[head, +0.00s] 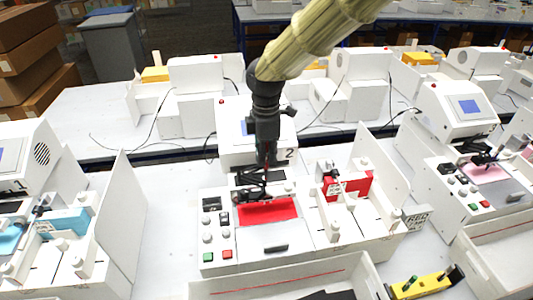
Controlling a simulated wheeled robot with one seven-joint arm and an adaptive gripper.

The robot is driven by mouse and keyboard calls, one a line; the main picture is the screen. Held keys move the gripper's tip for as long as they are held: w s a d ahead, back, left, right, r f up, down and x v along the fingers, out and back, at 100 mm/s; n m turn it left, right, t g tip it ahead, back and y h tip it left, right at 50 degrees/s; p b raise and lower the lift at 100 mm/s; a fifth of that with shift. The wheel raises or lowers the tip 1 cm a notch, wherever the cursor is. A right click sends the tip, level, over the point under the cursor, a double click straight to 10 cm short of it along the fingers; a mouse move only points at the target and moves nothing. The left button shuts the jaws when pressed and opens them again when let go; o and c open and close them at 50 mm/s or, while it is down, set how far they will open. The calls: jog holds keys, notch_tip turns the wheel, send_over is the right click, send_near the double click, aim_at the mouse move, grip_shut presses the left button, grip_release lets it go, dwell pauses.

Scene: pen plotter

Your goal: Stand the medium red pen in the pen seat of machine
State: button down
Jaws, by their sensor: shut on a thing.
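My gripper (254,188) hangs low over the front of the white plotter marked 2 (226,155), in front of its screen. It is shut on a thin thing, taken as the medium red pen, which is mostly hidden by the dark fingers. The fingers overlap the black pen mechanism of this machine, just behind its red sheet (268,212). The pen seat is hidden or too small to make out there. I cannot tell whether the pen touches the seat or is upright.
A yellow pen holder (432,284) with a few pens stands at the bottom right. A white tray (225,288) lies in front of the machine. Similar plotters stand left, with a blue sheet (70,222), and right, with a pink sheet (488,174). White upright panels flank the middle machine.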

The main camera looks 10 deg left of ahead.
jog(key=shift+w+f, duration=0.2)
jog(key=shift+w, duration=0.2)
notch_tip(320, 180, down, 6)
jog(key=b, duration=0.2)
jog(key=shift+w+f, duration=0.2)
jog(key=shift+w, duration=0.15)
jog(key=shift+p, duration=0.85)
dwell(1.6)
notch_tip(320, 180, down, 8)
jog(key=b, duration=0.3)
jog(key=shift+r, duration=0.25)
dwell(3.4)
